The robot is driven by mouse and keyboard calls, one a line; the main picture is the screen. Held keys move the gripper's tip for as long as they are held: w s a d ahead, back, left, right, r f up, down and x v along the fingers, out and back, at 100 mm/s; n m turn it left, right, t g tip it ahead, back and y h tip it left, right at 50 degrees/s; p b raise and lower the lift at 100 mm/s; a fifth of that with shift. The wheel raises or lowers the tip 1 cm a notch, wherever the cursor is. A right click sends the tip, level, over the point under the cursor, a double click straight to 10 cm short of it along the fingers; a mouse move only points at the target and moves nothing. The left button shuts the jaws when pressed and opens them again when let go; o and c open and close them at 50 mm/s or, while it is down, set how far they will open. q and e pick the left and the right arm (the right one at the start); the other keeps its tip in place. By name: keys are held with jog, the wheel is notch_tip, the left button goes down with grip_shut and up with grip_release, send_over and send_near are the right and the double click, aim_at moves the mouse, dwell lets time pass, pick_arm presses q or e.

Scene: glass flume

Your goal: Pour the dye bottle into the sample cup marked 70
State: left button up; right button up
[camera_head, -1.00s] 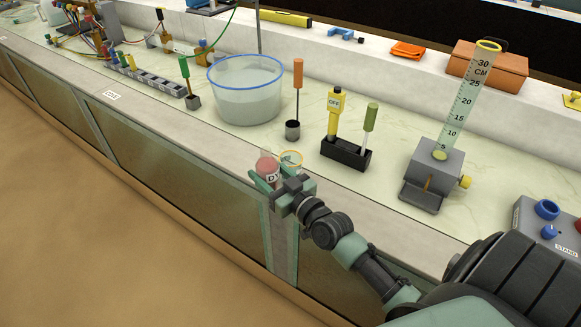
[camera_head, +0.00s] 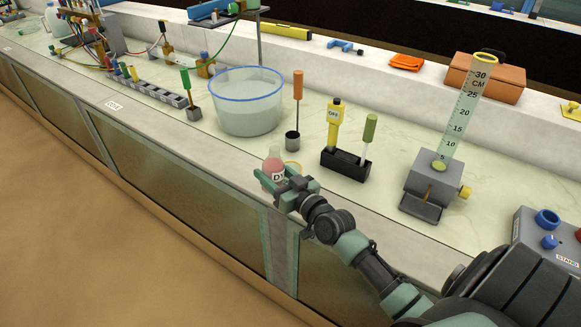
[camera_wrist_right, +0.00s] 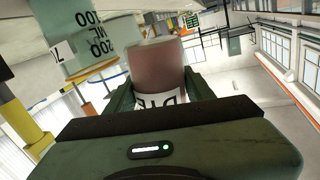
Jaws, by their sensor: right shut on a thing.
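My right gripper (camera_head: 277,184) is shut on the dye bottle (camera_head: 273,168), a small clear bottle with pink-red content and a white label partly reading "DY". The bottle looks near upright at the front edge of the bench. In the right wrist view the bottle (camera_wrist_right: 157,65) sits between the fingers. A small yellow-rimmed cup (camera_head: 294,167) stands just behind and right of the bottle, mostly hidden by bottle and gripper; no number on it is legible in the head view. A clear vessel with scale marks (camera_wrist_right: 95,45) shows beside the bottle in the wrist view. My left gripper is not in view.
A blue-rimmed tub (camera_head: 245,118) of pale liquid stands behind. An orange-handled tool stands in a dark cup (camera_head: 292,141). A black holder (camera_head: 345,164) with yellow and green tools and a tilted ruler stand (camera_head: 432,181) are to the right.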

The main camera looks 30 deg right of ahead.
jog(key=shift+w+d+r+m+p, duration=0.15)
jog(key=shift+m+p, duration=0.15)
jog(key=shift+m, duration=0.2)
jog(key=shift+s+d+r+m+p, duration=0.15)
jog(key=shift+m+p, duration=0.1)
jog(key=shift+m, duration=0.25)
jog(key=r+p, duration=0.1)
jog(key=m+g+p, duration=0.1)
jog(key=shift+w+d+r+m+p, duration=0.2)
jog(key=shift+d+r+m+p, duration=0.1)
jog(key=shift+r+p, duration=0.1)
jog(key=shift+f, duration=0.15)
jog(key=shift+w+d+m+y+p, duration=0.15)
jog(key=shift+d+m+y+p, duration=0.15)
jog(key=shift+m+p, duration=0.45)
jog(key=shift+a+m, duration=0.1)
jog(key=shift+m, duration=0.15)
jog(key=shift+f, duration=0.15)
jog(key=shift+m+g+p, duration=0.3)
jog(key=shift+m+p, duration=0.2)
jog(key=shift+p, duration=0.1)
jog(key=shift+s+a+f+m+y+p, duration=0.2)
jog(key=shift+a+f+m+y+p, duration=0.2)
jog(key=shift+f+m+p, duration=0.25)
dwell(1.1)
jog(key=shift+a+r+m+g+p, duration=0.25)
jog(key=shift+r+m+p, duration=0.45)
jog(key=shift+p, duration=0.9)
dwell(0.9)
